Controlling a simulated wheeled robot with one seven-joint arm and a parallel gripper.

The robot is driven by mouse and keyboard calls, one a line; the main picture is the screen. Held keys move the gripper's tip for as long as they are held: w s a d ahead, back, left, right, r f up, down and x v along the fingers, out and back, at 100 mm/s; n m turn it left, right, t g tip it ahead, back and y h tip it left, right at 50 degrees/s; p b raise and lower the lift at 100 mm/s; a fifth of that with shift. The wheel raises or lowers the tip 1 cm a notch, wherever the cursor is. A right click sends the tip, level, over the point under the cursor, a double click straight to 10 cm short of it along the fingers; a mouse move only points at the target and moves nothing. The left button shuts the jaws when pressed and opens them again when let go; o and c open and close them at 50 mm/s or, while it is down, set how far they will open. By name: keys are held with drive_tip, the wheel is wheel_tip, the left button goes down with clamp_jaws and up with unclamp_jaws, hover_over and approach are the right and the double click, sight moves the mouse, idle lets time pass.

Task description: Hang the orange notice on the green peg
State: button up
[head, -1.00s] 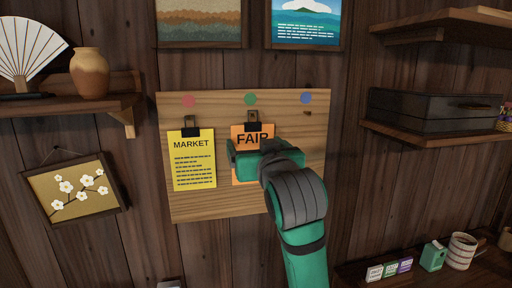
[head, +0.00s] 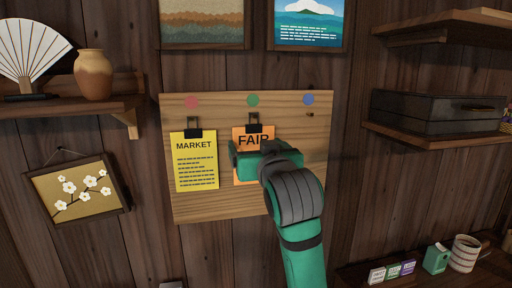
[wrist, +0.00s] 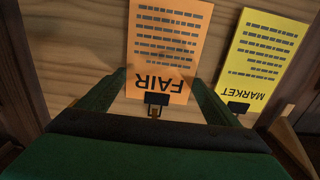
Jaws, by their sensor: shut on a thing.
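The orange notice (head: 243,138), marked FAIR, has a black clip (head: 253,129) at its top. It sits at the board just below the green dot (head: 253,100). The green peg is behind the clip's loop, and I cannot tell whether the loop is around it. My gripper (head: 250,160) is in front of the notice, shut on it, and covers its lower part in the head view. In the wrist view the notice (wrist: 165,45) appears upside down, with one finger of my gripper (wrist: 158,88) on each side of it and the clip (wrist: 157,98) nearest me.
A yellow MARKET notice (head: 197,165) hangs by its clip under the red dot (head: 191,102), left of the orange one. The peg (head: 310,114) under the blue dot (head: 308,99) is bare. The wooden board (head: 205,210) is on the wall; shelves flank it.

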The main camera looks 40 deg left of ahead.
drive_tip(key=o, duration=0.9)
drive_tip(key=v, duration=1)
drive_tip(key=shift+s+d, duration=0.2)
drive_tip(key=shift+d, duration=0.1)
